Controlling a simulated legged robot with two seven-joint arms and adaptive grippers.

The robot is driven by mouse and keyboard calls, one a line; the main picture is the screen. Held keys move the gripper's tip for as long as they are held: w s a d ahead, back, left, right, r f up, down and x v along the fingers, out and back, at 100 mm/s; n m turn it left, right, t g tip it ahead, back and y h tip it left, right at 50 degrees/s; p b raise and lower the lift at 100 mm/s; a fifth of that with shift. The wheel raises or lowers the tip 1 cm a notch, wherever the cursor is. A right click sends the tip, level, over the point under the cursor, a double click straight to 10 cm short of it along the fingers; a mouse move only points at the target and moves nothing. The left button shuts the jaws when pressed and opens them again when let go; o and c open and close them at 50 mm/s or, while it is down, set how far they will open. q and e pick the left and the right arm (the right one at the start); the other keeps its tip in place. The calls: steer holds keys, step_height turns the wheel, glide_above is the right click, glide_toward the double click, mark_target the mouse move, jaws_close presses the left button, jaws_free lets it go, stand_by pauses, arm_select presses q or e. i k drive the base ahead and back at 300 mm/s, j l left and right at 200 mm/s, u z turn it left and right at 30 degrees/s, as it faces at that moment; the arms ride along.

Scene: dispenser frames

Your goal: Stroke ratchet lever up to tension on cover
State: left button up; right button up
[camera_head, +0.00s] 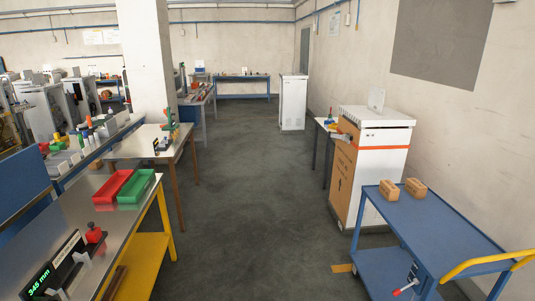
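A white cabinet (382,170) stands at the right by the wall. A tan, cardboard-like panel (342,178), possibly the cover, is on its left-hand face. An orange strap (385,147) runs level across the cabinet's near side. A small grey metal part (343,137) shows near the top of the panel by the strap; it may be the ratchet, but it is too small to tell its lever's position. Neither of my grippers is in view.
A blue cart (430,225) with two tan blocks (402,189) and a yellow handle (486,261) stands front right. A steel table (85,215) with red (111,187) and green (136,187) trays stands left. The middle floor (240,190) is clear.

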mark_target(330, 135)
steer(key=i+j, duration=0.1)
steer(key=i, duration=2.1)
